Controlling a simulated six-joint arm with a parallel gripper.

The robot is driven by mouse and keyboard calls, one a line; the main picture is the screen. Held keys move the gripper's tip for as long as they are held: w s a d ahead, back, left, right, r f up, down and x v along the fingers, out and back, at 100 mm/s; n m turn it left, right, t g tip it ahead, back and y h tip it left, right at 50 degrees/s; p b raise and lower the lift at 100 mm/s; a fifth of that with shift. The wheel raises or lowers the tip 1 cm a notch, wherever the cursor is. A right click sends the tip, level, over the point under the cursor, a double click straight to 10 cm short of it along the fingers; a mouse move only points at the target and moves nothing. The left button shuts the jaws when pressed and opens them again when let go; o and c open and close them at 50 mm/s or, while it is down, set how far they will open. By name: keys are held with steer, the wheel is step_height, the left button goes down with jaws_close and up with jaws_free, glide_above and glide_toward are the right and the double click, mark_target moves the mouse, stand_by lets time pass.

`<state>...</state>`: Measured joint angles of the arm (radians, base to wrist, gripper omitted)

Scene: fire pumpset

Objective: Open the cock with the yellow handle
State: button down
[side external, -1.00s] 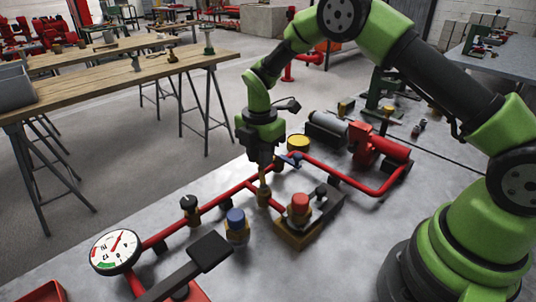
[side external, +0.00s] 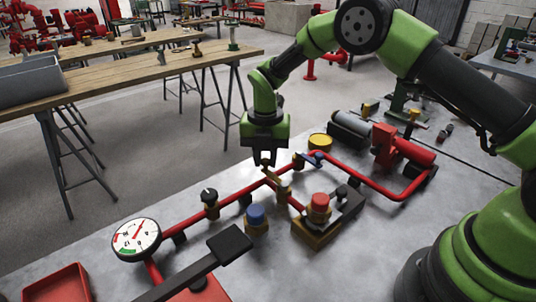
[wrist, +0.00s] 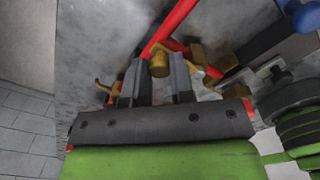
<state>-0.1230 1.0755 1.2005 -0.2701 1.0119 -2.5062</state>
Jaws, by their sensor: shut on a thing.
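The cock with the yellow handle sits on the red pipe run on the grey bench. Its brass body (side external: 284,192) shows in the side view, just below and right of my gripper (side external: 267,160). The yellow handle (side external: 272,176) slants up from it towards my fingertips. In the wrist view my gripper (wrist: 160,72) has its two dark fingers on either side of a yellow-brass piece (wrist: 160,60), which looks like the handle. The gripper is shut on it. The fingers hide part of the handle, and its exact angle is hard to tell.
A black-knobbed valve (side external: 210,202), a blue-capped fitting (side external: 256,218) and a red-capped fitting (side external: 319,206) stand close by. A pressure gauge (side external: 137,237) is at the left. A blue handle (side external: 313,156) and a yellow-topped part (side external: 320,141) are behind right.

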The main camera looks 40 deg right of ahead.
stand_by(0.4)
steer(key=c, duration=1)
jaws_free()
step_height(320, 180, up, 10)
steer(key=shift+r, duration=0.1)
step_height(320, 180, up, 9)
steer(key=m+t, duration=0.2)
steer(key=m, duration=0.6)
glide_above(265, 160)
steer(key=s+d, duration=0.1)
steer(key=s, duration=0.4)
steer(key=s+r+m+t+y, duration=0.1)
steer(key=s+r+m, duration=0.3)
steer(key=s+m, duration=0.1)
steer(key=s+m+t, duration=0.1)
steer(key=s+m, duration=0.4)
steer(key=m, duration=0.1)
steer(key=s+d+m+t, duration=0.1)
steer(key=s+m, duration=0.4)
steer(key=m, duration=0.1)
steer(key=s+m+t+y, duration=0.1)
steer(key=s+m+t, duration=0.1)
steer(key=s+m, duration=0.4)
steer(key=shift+s+d+r, duration=0.1)
steer(key=shift+d+r, duration=0.15)
steer(key=shift+r, duration=0.1)
